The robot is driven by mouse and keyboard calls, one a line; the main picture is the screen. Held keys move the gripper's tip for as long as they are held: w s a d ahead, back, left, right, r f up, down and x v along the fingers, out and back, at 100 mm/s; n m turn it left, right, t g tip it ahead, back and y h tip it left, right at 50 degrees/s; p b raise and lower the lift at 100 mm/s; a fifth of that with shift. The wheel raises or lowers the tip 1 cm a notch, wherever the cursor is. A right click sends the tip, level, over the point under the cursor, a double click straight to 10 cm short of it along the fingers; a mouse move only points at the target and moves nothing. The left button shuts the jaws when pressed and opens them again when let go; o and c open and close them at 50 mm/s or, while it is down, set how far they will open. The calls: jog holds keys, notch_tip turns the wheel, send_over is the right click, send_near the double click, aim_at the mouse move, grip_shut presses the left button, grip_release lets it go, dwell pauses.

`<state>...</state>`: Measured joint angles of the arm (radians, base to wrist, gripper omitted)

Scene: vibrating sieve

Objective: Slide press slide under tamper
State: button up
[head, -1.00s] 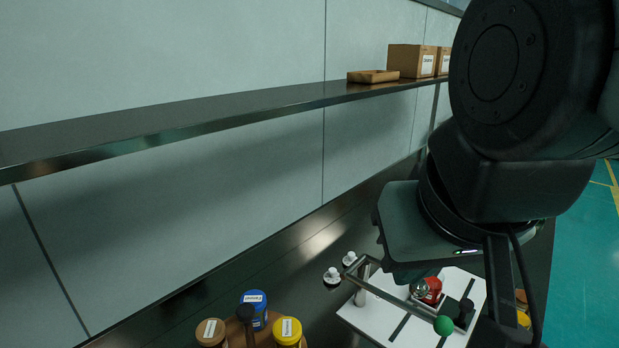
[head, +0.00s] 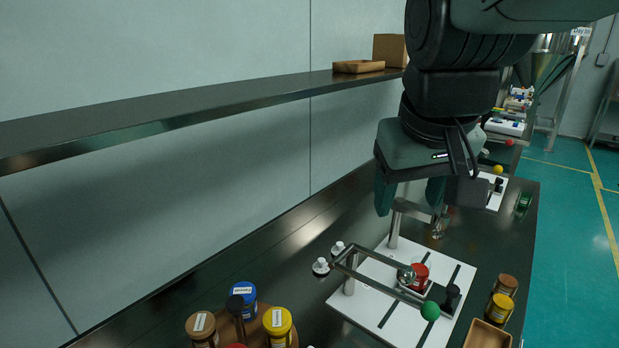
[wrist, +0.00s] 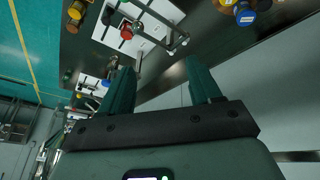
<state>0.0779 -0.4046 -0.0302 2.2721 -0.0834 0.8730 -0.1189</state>
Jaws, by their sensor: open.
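A press stands on a white base plate (head: 372,312) with black strips, at the lower right of the head view. Its metal lever frame (head: 372,276) ends in a green ball (head: 430,311). A red round piece (head: 419,277) sits on the plate beside the round metal tamper (head: 406,278); I cannot tell if it is under it. A black knob (head: 452,295), seemingly on the slide, is to its right. My gripper (head: 410,198) is open and empty, above and behind the press. In the wrist view my gripper (wrist: 160,68) shows the red piece (wrist: 127,32) beyond its fingers.
Jars with blue (head: 243,291) and yellow (head: 277,320) lids stand at the lower left. More jars (head: 499,307) and a wooden tray (head: 487,335) are at right. A shelf (head: 200,112) runs along the wall above. Another white plate (head: 494,190) lies farther along the counter.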

jog(key=w+d+f+g, duration=0.2)
jog(key=w+d+f, duration=0.2)
jog(key=w+d, duration=0.45)
jog(key=g+y, duration=0.1)
jog(key=g, duration=0.1)
send_over(454, 288)
notch_tip(454, 288, down, 24)
jog(key=shift+m, duration=0.3)
notch_tip(454, 288, down, 12)
jog(key=shift+r, duration=0.25)
grip_shut()
